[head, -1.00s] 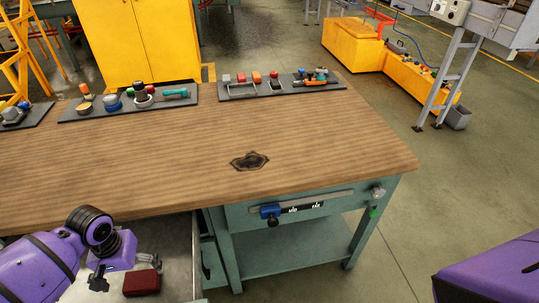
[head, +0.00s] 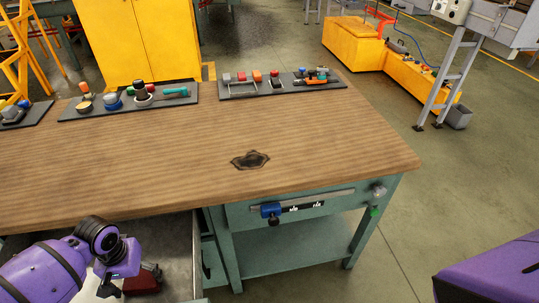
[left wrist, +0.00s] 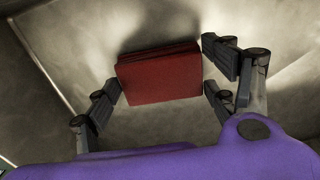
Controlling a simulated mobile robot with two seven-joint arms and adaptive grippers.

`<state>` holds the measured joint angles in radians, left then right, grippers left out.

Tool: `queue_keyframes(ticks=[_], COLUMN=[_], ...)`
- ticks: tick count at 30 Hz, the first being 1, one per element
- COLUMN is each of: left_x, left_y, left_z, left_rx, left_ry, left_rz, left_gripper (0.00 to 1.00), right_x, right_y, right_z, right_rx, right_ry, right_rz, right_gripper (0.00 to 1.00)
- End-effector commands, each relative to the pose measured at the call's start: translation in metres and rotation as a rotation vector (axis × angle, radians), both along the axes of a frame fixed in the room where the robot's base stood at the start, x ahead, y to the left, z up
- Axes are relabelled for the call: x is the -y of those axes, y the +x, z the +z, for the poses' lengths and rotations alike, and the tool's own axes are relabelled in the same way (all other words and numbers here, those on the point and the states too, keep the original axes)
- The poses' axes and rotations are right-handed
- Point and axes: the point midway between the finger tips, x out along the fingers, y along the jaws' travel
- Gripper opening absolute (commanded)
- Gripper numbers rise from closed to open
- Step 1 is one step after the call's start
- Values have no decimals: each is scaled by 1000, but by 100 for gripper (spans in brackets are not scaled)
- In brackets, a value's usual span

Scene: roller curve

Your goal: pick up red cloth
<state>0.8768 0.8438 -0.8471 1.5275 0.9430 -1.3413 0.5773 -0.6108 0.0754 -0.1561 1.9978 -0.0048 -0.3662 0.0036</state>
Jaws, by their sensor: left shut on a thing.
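The red cloth (left wrist: 160,74) is a folded, dark red block on the grey metal floor of the open drawer (head: 180,245). It also shows in the head view (head: 147,281), partly covered by my left gripper. My left gripper (left wrist: 160,90) is shut on the cloth, with its dark fingers at the cloth's left and right sides in the left wrist view. In the head view the left gripper (head: 118,285) is low at the left. The cloth appears to rest on the drawer floor. My right gripper is not in view.
The wooden workbench top (head: 330,150) overhangs the drawer, its front edge just above my left arm. Grey tool trays (head: 130,102) stand along the back of the bench. A blue vise-like fitting (head: 270,211) is on the bench front.

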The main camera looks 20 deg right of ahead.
Motion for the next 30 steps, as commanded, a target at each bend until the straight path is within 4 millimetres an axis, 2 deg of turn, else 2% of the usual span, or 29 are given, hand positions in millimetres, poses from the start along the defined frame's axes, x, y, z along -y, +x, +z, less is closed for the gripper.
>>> queue_keyframes(ticks=[4, 7, 15, 21, 30], left_x=[0, -1, 0, 0, 0], left_y=[0, 1, 2, 1, 0], left_z=[3, 14, 69, 95, 100], left_rx=[1, 2, 5, 2, -1], left_ry=[0, 1, 0, 0, 0], left_rz=[0, 0, 0, 0, 0], left_gripper=[54, 54, 54, 54, 54], right_x=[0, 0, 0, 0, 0], right_y=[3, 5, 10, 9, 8], right_z=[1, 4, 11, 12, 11], right_rx=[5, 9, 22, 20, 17], right_ry=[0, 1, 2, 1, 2], right_rz=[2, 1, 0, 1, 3], right_gripper=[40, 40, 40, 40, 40])
